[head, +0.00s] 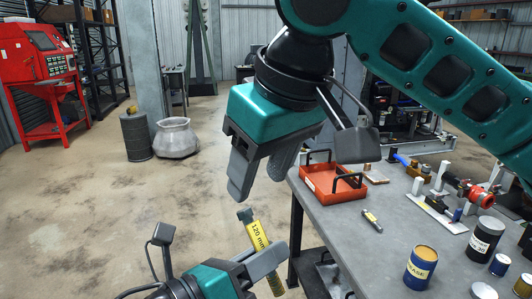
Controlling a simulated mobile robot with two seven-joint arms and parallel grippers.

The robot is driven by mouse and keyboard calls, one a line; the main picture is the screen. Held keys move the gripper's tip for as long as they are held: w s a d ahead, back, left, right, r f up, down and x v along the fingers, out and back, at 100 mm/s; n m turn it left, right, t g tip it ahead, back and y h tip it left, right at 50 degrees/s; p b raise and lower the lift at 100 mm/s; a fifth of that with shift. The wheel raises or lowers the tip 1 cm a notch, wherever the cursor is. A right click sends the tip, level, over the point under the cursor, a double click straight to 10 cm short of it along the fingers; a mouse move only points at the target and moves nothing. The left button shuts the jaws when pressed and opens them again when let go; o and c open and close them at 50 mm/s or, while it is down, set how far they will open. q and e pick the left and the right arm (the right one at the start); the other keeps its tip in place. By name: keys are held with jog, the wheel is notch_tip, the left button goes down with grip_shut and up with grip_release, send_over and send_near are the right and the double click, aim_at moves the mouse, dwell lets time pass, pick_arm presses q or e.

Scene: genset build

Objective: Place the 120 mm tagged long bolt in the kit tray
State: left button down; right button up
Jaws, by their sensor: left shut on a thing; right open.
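The long bolt (259,240) has a hex head at its upper end and a yellow tag reading "120 mm". My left gripper (261,263) is shut on it at the bottom of the view and holds it tilted, off the table's left side. My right gripper (258,182) is open and empty just above the bolt head, apart from it. An orange-red tray (321,196) with black handles, which looks like the kit tray, stands on the grey table's far left corner, right of both grippers. Its inside seems empty, though my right arm overlaps the view near it.
The grey table (345,232) carries a small tagged part (372,221), a blue grease can (420,267), a dark can (485,238) and several tools along the right. Bare tabletop lies in front of the tray. Open floor lies to the left.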

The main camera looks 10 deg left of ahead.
aim_at(247, 212)
jog(key=x, duration=0.9)
jog(key=shift+a+f, duration=0.1)
jog(key=shift+f, duration=0.1)
grip_shut()
pick_arm(q)
jog(key=c, duration=0.9)
grip_release()
